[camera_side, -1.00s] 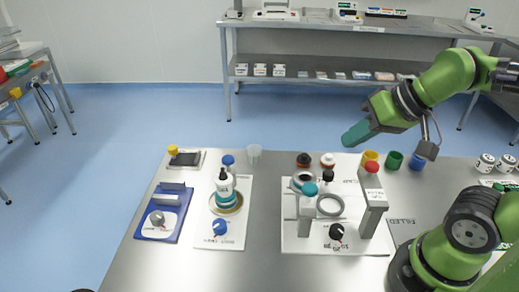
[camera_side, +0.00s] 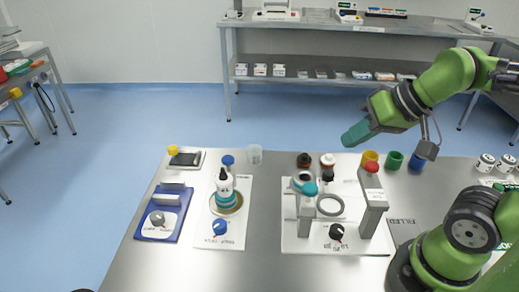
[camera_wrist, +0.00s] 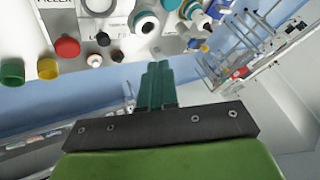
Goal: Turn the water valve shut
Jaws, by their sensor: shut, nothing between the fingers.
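I cannot read a label that names the water valve. A blue knob (camera_side: 220,227) sits at the front of a white board with a bottle in the side view. A black knob (camera_side: 336,232) with a red mark sits at the front of the middle white station. A grey knob (camera_side: 157,218) is on the blue-edged unit at left. My gripper (camera_side: 346,138), with teal fingers, is shut and empty, held in the air above the back of the bench, apart from all knobs. Its closed fingertips (camera_wrist: 159,66) also show in the wrist view.
A teal-banded white bottle (camera_side: 224,185) stands behind the blue knob. Yellow (camera_side: 369,158), green (camera_side: 393,160) and blue cups stand at the back right. Bare bench lies between the boards.

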